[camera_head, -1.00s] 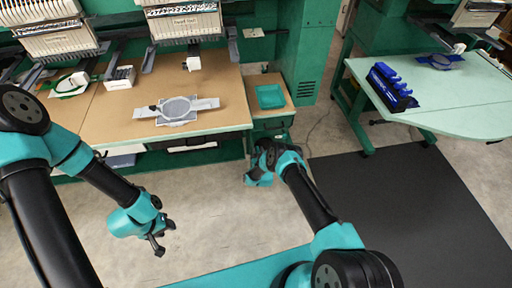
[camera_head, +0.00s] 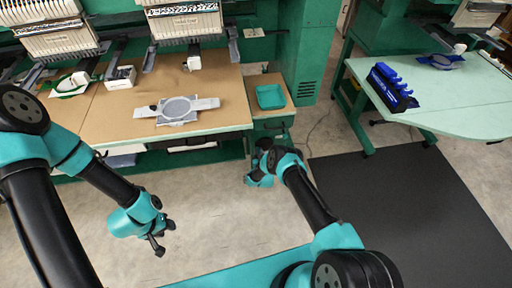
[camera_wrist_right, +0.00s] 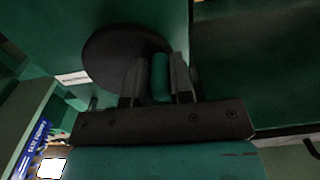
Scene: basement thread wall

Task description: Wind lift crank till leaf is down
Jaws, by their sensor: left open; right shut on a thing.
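In the right wrist view my right gripper (camera_wrist_right: 160,90) is shut on a green upright crank grip (camera_wrist_right: 160,68). A dark round crank disc (camera_wrist_right: 108,58) shows just behind it, against a green panel. In the head view my right gripper (camera_head: 259,178) is low beside the stand at the end of the bench; its own arm hides the crank there. A small wood-topped leaf (camera_head: 264,79) bearing a teal tray (camera_head: 270,97) adjoins the bench's right end. I cannot tell its exact height. My left gripper (camera_head: 162,240) is open and empty over the floor.
The brown bench (camera_head: 110,122) carries a hooped frame (camera_head: 180,109) under embroidery heads. A dark mat (camera_head: 400,200) covers the floor at right. Floor between my arms is clear.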

